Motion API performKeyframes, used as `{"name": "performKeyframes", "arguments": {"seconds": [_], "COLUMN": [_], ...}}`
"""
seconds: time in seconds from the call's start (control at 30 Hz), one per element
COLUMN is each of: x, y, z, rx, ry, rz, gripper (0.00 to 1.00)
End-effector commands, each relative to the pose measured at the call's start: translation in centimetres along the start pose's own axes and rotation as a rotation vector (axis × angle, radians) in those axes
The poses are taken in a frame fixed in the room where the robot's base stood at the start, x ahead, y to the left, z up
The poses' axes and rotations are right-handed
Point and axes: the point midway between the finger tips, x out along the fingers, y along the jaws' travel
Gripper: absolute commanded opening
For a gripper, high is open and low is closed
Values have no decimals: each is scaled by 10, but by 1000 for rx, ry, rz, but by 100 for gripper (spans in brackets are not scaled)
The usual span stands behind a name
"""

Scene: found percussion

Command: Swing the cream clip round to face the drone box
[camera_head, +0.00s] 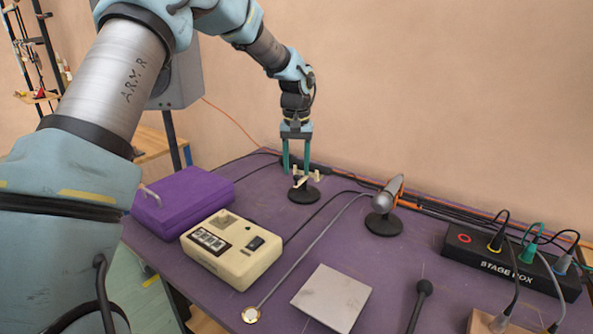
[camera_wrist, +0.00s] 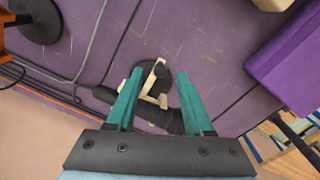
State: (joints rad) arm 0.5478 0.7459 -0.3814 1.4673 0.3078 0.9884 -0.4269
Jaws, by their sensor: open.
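The cream clip (camera_head: 306,178) sits on a small stand with a round black base (camera_head: 303,195) at the back of the purple table. In the wrist view the clip (camera_wrist: 153,93) has a forked cream shape. My gripper (camera_head: 297,172) points down at it, open, with its two green fingers on either side. The fingers (camera_wrist: 160,73) appear apart from the clip in the wrist view; contact is hard to judge. A cream box (camera_head: 232,248) with a display and a dark switch stands nearer, to the left; I cannot read a name that marks it as the drone box.
A purple case (camera_head: 181,201) lies at the left. A silver microphone (camera_head: 388,194) on a black base stands right of the clip. A black stage box (camera_head: 510,262) is at the right. Cables run along the back. A grey plate (camera_head: 332,297) lies at the front.

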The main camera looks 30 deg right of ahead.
Motion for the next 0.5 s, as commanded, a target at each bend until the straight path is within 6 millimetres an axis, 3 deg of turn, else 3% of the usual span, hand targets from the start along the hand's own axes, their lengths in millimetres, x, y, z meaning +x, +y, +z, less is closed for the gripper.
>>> {"name": "performKeyframes", "arguments": {"seconds": [0.2,0.5], "x": [20,24], "y": [0,0], "z": [0,0], "rx": [0,0], "ry": [0,1], "rz": [0,0], "gripper": [52,52]}}
